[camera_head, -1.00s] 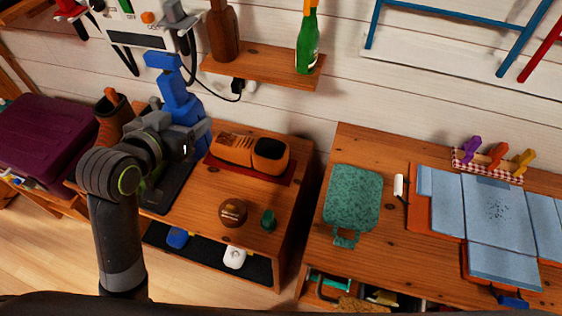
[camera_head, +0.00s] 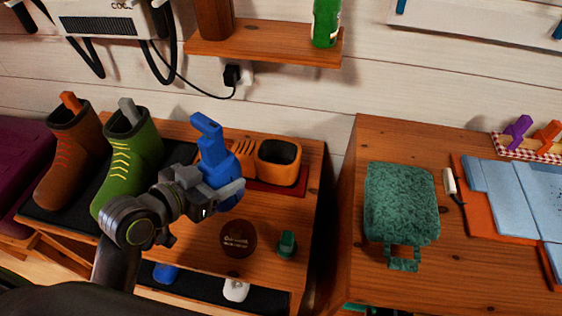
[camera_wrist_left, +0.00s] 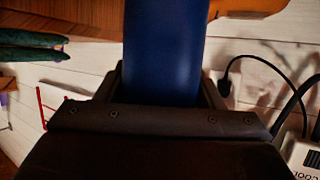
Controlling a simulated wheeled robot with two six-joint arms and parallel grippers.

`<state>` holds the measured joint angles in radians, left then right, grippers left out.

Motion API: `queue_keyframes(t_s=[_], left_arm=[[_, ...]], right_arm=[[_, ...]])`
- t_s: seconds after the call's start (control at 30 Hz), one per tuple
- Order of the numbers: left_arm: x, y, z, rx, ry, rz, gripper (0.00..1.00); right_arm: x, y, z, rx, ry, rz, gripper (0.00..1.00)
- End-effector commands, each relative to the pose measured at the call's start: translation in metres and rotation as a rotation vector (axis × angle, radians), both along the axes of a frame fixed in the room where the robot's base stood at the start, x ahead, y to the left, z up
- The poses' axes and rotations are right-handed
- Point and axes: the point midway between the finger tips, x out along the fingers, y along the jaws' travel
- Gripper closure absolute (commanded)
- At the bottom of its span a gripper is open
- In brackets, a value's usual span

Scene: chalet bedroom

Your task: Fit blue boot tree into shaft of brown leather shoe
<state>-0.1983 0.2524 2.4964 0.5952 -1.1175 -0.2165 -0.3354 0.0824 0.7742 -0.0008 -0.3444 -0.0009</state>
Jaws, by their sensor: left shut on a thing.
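The brown leather shoe (camera_head: 285,175), orange-tan with a dark open shaft at its right end, sits on a red mat on the left wooden bench. My left gripper (camera_head: 215,190) is shut on the blue boot tree (camera_head: 208,136) and holds it roughly upright, left of the shaft opening. The tree and gripper hide the shoe's left part. The tree appears apart from the shaft, though its exact height is hard to tell. In the left wrist view the blue tree (camera_wrist_left: 165,50) fills the middle between the fingers. My right gripper is not in view.
A green boot (camera_head: 128,160) with a grey tree and a brown boot (camera_head: 70,155) with an orange tree stand to the left. A round brown tin (camera_head: 238,238) and a small green item (camera_head: 287,243) lie in front. A shelf (camera_head: 265,48) with bottles hangs above.

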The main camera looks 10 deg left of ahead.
Motion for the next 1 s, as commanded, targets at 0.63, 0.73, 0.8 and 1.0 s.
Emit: queue_keyframes(t_s=[0.63,0.73,0.8,1.0], left_arm=[[0.117,-0.061,0.001,-0.003,-0.002,-0.001,0.71],[0.123,-0.064,0.001,-0.002,-0.002,-0.002,0.71],[0.13,-0.068,0.001,-0.002,-0.002,-0.003,0.71],[0.155,-0.081,0.001,-0.002,-0.002,-0.003,0.71]], right_arm=[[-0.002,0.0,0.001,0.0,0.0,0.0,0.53],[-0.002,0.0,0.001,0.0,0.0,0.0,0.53],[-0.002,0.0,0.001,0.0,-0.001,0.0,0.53],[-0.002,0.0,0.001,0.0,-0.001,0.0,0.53]])
